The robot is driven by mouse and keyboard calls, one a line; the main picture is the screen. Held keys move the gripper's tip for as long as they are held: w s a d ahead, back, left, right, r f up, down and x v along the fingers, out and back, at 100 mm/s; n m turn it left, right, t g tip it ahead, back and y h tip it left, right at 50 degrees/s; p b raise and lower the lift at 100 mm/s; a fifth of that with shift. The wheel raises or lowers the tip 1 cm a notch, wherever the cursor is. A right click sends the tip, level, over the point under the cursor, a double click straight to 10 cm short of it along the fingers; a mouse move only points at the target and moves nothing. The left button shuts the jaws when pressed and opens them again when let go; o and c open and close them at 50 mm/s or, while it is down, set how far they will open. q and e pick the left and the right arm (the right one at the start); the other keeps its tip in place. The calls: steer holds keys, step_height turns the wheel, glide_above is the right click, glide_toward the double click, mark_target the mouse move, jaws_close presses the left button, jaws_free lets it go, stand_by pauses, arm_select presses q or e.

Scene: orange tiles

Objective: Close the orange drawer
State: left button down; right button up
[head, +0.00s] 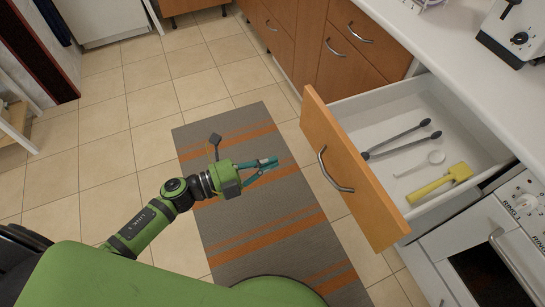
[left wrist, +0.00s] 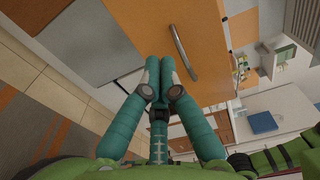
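The orange drawer (head: 350,190) is pulled well out from the counter on the right in the head view. Its front has a curved metal handle (head: 334,172), and its white inside holds several utensils. My left gripper (head: 272,163) is out in front of the drawer front, apart from it, over the rug. In the left wrist view the orange front (left wrist: 205,35) and handle (left wrist: 183,53) show just beyond the teal fingers (left wrist: 160,66). The fingers lie close together with nothing between them. My right gripper is not in view.
The drawer holds dark tongs (head: 395,141), a small white utensil (head: 420,164) and a yellow utensil (head: 440,182). A white stove (head: 520,215) stands beside it, and a toaster (head: 520,30) is on the counter. A striped rug (head: 240,235) lies on the tiles.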

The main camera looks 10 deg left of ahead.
mark_target(321, 143)
arm_select(q)
steer(key=p+x, duration=0.1)
steer(key=x, duration=0.9)
steer(key=shift+d+r, duration=0.1)
steer(key=shift+w+d, duration=0.45)
steer(key=shift+d, duration=0.1)
